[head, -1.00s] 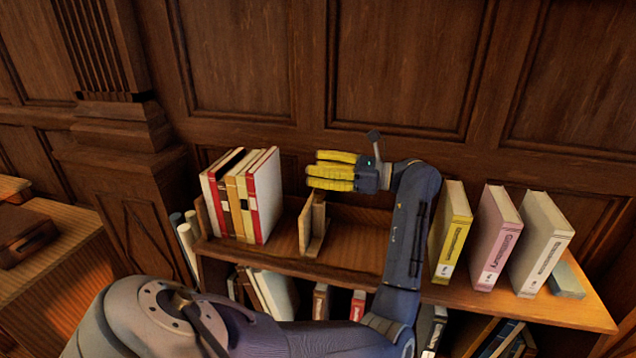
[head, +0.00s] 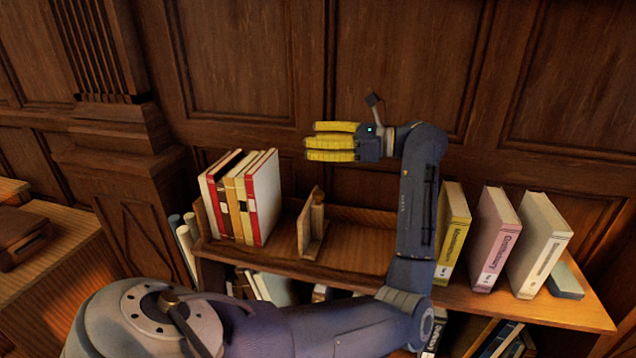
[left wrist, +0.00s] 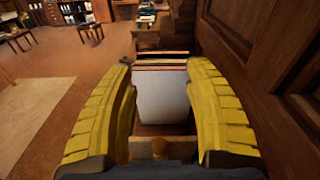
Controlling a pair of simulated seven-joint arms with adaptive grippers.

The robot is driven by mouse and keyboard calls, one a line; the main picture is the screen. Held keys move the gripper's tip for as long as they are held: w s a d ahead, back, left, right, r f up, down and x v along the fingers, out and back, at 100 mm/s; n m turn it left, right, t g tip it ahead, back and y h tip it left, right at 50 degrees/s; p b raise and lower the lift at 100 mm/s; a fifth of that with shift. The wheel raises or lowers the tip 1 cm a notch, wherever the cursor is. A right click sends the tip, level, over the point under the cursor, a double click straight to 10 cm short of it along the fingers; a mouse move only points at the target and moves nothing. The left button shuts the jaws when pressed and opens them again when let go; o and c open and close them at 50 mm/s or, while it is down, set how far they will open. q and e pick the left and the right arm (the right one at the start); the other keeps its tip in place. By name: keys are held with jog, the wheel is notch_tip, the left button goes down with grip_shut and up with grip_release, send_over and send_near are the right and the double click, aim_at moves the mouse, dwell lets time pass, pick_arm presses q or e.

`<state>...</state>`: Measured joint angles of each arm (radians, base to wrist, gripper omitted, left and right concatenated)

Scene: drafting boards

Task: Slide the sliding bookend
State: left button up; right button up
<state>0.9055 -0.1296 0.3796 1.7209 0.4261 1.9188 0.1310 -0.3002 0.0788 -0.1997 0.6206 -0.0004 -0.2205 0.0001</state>
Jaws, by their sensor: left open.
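The sliding bookend (head: 312,226) is a light wooden upright piece on the wooden shelf (head: 355,240). A gap separates it from the row of red, cream and black books (head: 240,198) to its left. My left gripper (head: 308,142) has yellow fingers and is above the bookend, apart from it, pointing left. In the left wrist view the left gripper (left wrist: 160,100) is open and empty. The white cover of the end book (left wrist: 162,97) shows between the fingers, farther off. The bookend's top (left wrist: 160,146) shows at the lower middle. My right gripper is not in view.
Yellow, pink and white books (head: 492,240) stand on the shelf to the right of my arm. A panelled wall (head: 400,60) rises behind the shelf. A desk (head: 50,275) stands at the left. Lower shelves hold more books.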

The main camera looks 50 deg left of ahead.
aim_at(318, 192)
pick_arm(q)
jog(key=s+a+r+n+t+h, duration=0.1)
jog(key=s+a+r+t+h, duration=0.1)
jog(key=a+r+h, duration=0.15)
jog(key=s+a+r+n+t+h, duration=0.1)
jog(key=s+a+r+h, duration=0.15)
jog(key=r, duration=0.25)
jog(key=w+d+f+m+t+h, duration=0.5)
jog(key=d+m+t+h, duration=0.25)
jog(key=m, duration=0.45)
jog(key=shift+g+h, duration=0.35)
jog(key=shift+g, duration=0.1)
jog(key=f, duration=1.1)
jog(key=a+f, duration=0.1)
jog(key=f, duration=0.5)
jog(key=shift+s+f, duration=0.25)
grip_shut()
